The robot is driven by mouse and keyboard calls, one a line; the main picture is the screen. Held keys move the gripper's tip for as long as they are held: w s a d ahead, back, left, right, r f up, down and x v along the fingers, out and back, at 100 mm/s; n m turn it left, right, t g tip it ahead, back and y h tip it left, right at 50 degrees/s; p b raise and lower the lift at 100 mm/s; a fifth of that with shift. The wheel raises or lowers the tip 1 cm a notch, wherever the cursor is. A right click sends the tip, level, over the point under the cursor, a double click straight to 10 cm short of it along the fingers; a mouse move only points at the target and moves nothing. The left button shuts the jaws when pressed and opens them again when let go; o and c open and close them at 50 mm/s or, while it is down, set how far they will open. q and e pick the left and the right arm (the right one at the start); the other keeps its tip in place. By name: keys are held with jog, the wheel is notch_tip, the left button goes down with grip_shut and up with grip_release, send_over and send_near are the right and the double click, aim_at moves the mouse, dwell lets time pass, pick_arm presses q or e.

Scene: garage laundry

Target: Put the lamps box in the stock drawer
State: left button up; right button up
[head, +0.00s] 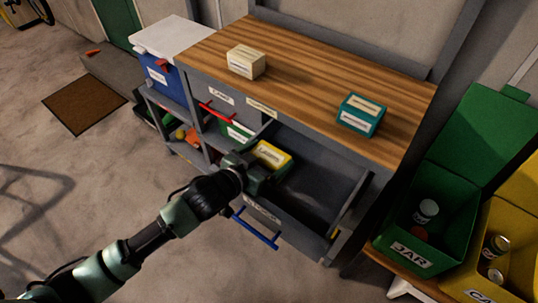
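A yellow box (271,153) with a white label is inside the open lower drawer (325,183), near its left end. The label is too small to read surely, so I cannot confirm it is the lamps box. The drawer has a blue handle (255,228) and a front label partly hidden by my arm. My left gripper (268,172) is inside the drawer, right at the yellow box, and covers its lower near part. Whether its fingers are closed on the box is not clear. I cannot tell if the box rests on the drawer floor. My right gripper is not in view.
A beige box (246,61) and a teal box (360,115) stand on the wooden benchtop (300,70). Shelves with a blue bin (168,82) are left of the drawer. A green bin (425,225) and a yellow bin (500,250) stand at the right. The floor in front is mostly clear.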

pick_arm(q)
jog(key=shift+s+f, duration=0.15)
jog(key=shift+f, duration=0.1)
jog(key=shift+r, duration=0.8)
jog(key=v, duration=1.1)
jog(key=shift+s+a+r, duration=0.15)
jog(key=shift+s+a, duration=0.15)
